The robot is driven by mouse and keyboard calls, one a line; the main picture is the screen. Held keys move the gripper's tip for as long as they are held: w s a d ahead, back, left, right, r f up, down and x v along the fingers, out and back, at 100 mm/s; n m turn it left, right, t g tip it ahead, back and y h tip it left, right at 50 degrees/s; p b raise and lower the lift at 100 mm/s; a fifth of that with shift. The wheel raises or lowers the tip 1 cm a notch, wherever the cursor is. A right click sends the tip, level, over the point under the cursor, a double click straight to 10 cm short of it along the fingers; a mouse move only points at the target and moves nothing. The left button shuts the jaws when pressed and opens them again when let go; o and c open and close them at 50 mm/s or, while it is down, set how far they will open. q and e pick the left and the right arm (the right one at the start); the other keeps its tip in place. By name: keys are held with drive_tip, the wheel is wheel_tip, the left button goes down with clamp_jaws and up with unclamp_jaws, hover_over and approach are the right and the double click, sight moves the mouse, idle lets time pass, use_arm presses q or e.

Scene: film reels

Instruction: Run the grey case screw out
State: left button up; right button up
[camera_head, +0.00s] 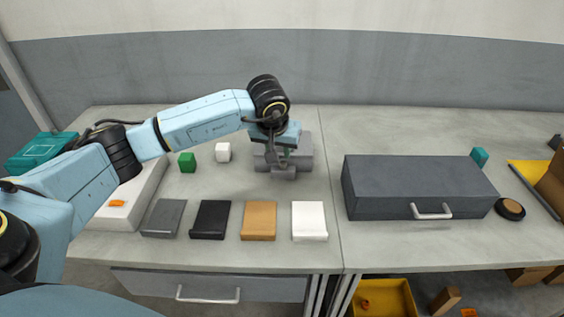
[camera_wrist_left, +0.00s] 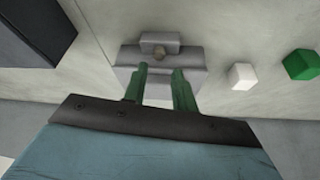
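The grey case (camera_head: 304,150) stands towards the back of the table, left of the seam, partly hidden by my left gripper. My left gripper (camera_head: 280,155) is over the case. In the left wrist view its two green fingers (camera_wrist_left: 160,72) are apart with nothing seen between them, and the knob lies beyond their tips. I cannot tell whether the fingers touch the case. My right gripper is not in view.
A green cube (camera_head: 187,162) and a white cube (camera_head: 223,152) lie left of the case. Several flat pieces, including a black one (camera_head: 210,219) and a white one (camera_head: 309,221), line the front. A dark grey drawer box (camera_head: 415,190) stands right.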

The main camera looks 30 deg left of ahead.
sight(282, 165)
use_arm(q)
drive_tip(key=x, duration=0.6)
drive_tip(key=shift+w+f, duration=0.15)
drive_tip(key=shift+f, duration=0.2)
clamp_jaws()
